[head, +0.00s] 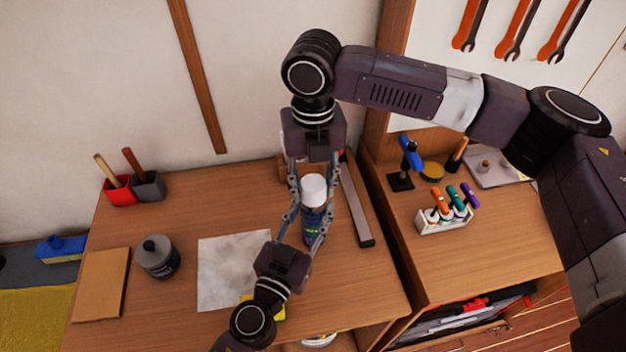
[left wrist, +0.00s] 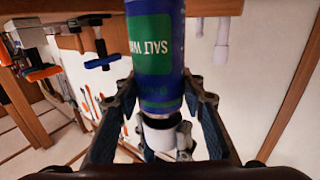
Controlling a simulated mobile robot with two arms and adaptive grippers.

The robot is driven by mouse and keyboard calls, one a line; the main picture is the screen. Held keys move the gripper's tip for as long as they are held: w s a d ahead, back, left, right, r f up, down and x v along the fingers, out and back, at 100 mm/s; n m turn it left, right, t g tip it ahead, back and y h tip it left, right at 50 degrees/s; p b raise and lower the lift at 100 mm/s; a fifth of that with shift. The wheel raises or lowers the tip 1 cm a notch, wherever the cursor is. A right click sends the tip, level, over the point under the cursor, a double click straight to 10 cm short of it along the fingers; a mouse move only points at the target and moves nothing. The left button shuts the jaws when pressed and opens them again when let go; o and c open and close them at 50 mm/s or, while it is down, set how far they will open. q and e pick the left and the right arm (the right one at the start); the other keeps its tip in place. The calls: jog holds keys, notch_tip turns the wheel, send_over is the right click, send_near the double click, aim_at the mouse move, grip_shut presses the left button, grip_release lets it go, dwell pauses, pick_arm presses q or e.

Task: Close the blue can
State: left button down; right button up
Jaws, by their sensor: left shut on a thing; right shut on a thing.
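A dark band lies between can and cap; I cannot tell whether the cap is fully seated. My left gripper (head: 306,230) comes from the front and is shut on the can's body. My right gripper (head: 315,192) reaches down from above and is shut on the cap.
A long grey bar (head: 357,205) lies close right of the can. A pale sheet (head: 238,270) and a grey-lidded dark jar (head: 157,257) are to the left. A marker rack (head: 446,217) stands on the right bench. Bare bench shows front right.

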jog(key=shift+f, duration=0.25)
jog(key=shift+f, duration=0.65)
dwell(0.3)
jog(key=o, duration=0.8)
notch_tip(320, 180, up, 12)
jog(key=shift+r, duration=0.1)
